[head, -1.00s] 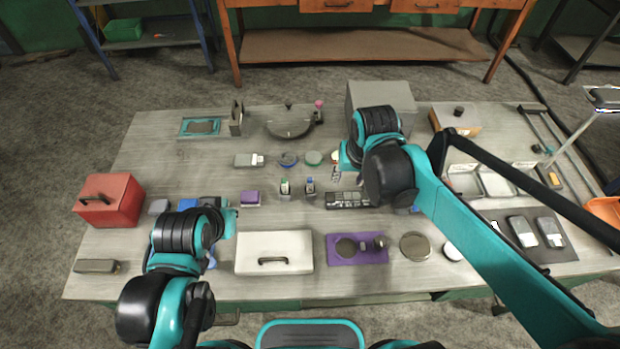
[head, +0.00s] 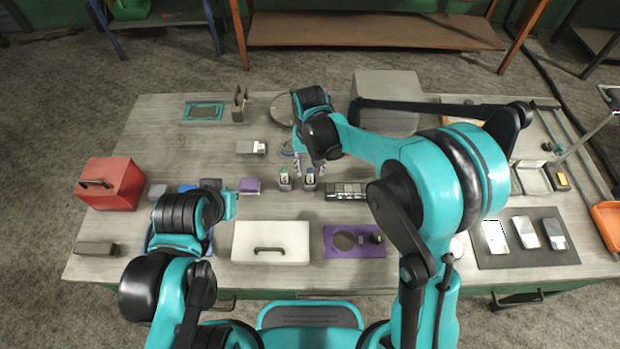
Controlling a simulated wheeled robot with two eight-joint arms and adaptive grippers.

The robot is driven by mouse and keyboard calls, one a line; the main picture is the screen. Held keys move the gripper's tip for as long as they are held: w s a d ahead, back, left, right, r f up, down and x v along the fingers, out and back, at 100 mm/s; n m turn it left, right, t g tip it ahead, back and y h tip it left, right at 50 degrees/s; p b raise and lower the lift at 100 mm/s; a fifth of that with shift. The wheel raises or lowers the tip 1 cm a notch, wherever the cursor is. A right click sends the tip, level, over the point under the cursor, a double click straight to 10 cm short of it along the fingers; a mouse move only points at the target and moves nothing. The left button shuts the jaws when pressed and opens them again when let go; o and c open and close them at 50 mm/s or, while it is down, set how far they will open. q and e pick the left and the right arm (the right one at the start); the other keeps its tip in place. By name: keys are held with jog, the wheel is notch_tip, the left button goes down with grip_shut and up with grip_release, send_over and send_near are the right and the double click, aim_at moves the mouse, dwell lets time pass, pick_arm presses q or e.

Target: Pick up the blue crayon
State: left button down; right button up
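A small grey holder with a blue top (head: 310,175), possibly the blue crayon, stands in the middle of the table; it is too small to be sure. A similar holder with a green top (head: 284,174) stands just left of it. My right gripper (head: 309,167) points down over the blue-topped holder. Its fingers are apart, one on each side of the blue top in the picture; I cannot tell whether they touch it. My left gripper (head: 229,205) is low at the left, near the blue items, its fingers mostly hidden by its own arm.
A purple block (head: 250,185) lies left of the holders and a dark segmented tray (head: 347,191) right of them. A white lidded box (head: 271,242) and a purple mat (head: 338,251) lie in front. A red box (head: 110,183) stands far left. A grey box (head: 387,90) stands behind.

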aim_at(310, 178)
notch_tip(310, 178, down, 3)
jog(key=shift+b, duration=0.35)
jog(key=shift+s, duration=0.1)
jog(key=shift+c, duration=0.3)
grip_shut()
jog(key=shift+r, duration=0.1)
